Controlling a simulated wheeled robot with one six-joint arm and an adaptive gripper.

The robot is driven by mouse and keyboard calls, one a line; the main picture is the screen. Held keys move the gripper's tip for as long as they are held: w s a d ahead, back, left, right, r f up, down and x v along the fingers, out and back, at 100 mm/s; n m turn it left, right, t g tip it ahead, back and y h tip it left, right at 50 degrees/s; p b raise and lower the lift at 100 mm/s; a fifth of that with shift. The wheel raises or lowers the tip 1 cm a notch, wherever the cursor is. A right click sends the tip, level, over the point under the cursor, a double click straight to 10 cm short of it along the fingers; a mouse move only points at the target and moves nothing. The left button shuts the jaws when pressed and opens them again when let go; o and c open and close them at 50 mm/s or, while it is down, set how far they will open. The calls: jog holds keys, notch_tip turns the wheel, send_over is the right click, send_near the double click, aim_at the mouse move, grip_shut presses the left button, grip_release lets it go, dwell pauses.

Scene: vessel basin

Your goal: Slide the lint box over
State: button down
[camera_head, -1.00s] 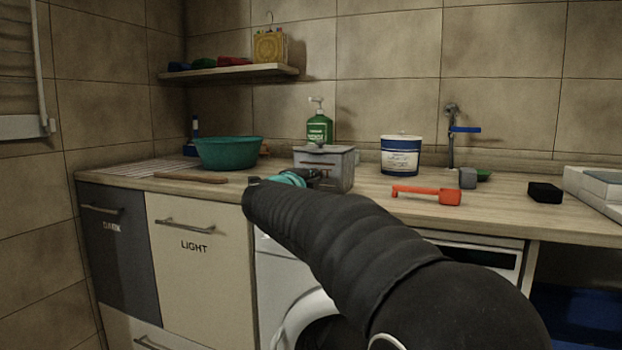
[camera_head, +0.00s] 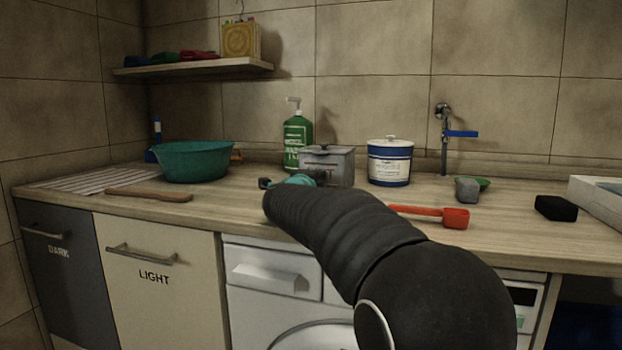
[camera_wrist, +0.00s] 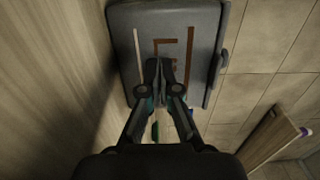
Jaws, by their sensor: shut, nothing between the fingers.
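The lint box (camera_head: 341,170) is a grey lidded box with a small dark knob, standing upright on the counter between the green bottle and the white-and-blue tub. My gripper (camera_head: 324,176), with teal parts, is at its front face; my black arm covers the counter in front. In the wrist view the box's grey face (camera_wrist: 196,45), with a pale strip and brown marks, fills the top. My gripper (camera_wrist: 160,66) is shut and empty, its tips against or very close to that face. Actual contact is hard to tell.
The green pump bottle (camera_head: 297,138) stands behind left of the box, the tub (camera_head: 390,165) close on its right. A teal basin (camera_head: 190,162) and wooden stick (camera_head: 150,194) lie left. A red scoop (camera_head: 455,217), grey block (camera_head: 467,190) and black block (camera_head: 555,208) lie right.

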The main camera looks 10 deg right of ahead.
jog(key=shift+d, duration=0.4)
